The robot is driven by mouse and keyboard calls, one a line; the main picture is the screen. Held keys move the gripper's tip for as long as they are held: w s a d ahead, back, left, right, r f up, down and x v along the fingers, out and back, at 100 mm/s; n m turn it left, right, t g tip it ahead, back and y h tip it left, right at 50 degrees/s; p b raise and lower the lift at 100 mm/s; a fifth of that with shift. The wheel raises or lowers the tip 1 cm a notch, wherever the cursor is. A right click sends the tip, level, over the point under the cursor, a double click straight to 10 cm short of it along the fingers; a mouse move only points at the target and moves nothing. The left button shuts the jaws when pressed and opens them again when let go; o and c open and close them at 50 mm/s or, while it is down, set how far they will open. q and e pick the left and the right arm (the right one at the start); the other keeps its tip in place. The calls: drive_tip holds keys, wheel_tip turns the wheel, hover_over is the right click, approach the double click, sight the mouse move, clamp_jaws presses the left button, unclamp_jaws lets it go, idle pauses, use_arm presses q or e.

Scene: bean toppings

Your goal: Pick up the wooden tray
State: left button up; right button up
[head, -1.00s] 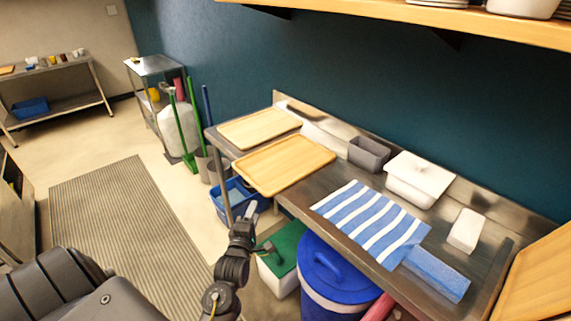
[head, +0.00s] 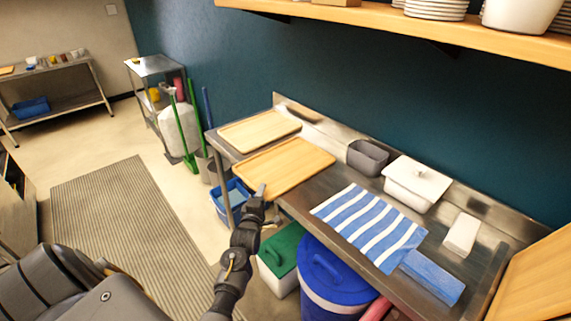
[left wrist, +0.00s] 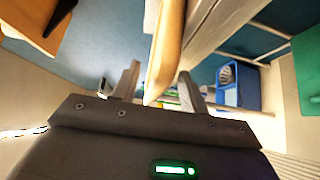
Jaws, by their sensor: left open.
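Two light wooden trays lie on the steel counter in the head view. The nearer tray (head: 285,165) overhangs the counter's front edge at its near corner, and the farther tray (head: 260,130) lies behind it to the left. My left gripper (head: 262,190) is just below the nearer tray's front corner. In the left wrist view, my left gripper (left wrist: 160,72) is open, and the edge of a wooden tray (left wrist: 167,45) stands between its two fingers. I cannot tell whether either finger touches it. My right gripper is out of view.
On the counter (head: 335,180) are a striped cloth (head: 370,226), a blue sponge or block (head: 432,276), a grey bin (head: 367,157) and a white lidded container (head: 416,183). Below stand a blue-lidded barrel (head: 330,272) and a green-lidded bin (head: 283,250). A wooden shelf (head: 400,25) hangs above.

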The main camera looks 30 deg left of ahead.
use_arm(q)
drive_tip(key=shift+w+a, duration=0.1)
drive_tip(key=shift+w, duration=0.05)
clamp_jaws()
drive_tip(key=shift+r, duration=0.1)
idle(0.3)
